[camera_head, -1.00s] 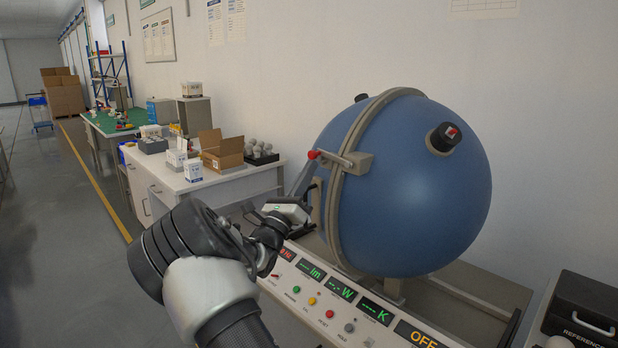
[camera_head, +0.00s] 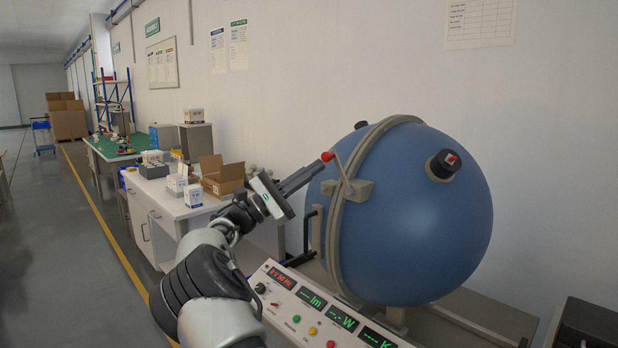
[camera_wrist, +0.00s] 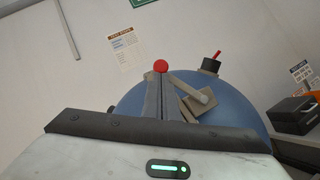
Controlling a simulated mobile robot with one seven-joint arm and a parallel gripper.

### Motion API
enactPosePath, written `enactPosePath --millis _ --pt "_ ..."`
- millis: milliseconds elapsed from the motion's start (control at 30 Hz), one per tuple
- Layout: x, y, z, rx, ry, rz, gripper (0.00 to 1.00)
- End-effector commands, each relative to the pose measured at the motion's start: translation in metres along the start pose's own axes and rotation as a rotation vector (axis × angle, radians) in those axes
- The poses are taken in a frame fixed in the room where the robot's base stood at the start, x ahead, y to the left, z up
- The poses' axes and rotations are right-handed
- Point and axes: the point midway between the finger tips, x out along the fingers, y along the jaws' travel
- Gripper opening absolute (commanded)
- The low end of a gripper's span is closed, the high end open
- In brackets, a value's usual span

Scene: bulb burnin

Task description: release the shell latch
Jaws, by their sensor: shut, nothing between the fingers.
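The shell latch is a grey lever with a red ball knob (camera_head: 327,157) on a grey bracket (camera_head: 352,190) at the seam band of the blue sphere (camera_head: 425,220). The lever is tilted, with its knob up and to the left of the bracket. My gripper (camera_head: 318,168) is shut and empty, its fingertips right at the knob from the lower left. In the wrist view, the knob (camera_wrist: 161,66) shows at the tips of my fingers (camera_wrist: 161,85), with the lever to their right. I cannot tell whether they touch.
A control panel (camera_head: 320,312) with green displays and buttons lies below the sphere. A white bench (camera_head: 165,195) with an open carton (camera_head: 222,177) and small boxes stands to the left. A black case (camera_head: 590,328) is at the lower right. Open floor runs along the far left.

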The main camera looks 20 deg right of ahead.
Motion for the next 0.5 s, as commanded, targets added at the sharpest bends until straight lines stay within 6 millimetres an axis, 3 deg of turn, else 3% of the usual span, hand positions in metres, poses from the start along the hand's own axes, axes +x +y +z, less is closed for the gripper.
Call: enactPosePath --millis 500 --pt "0.015 -0.004 0.020 0.218 -0.001 -0.163 0.00"
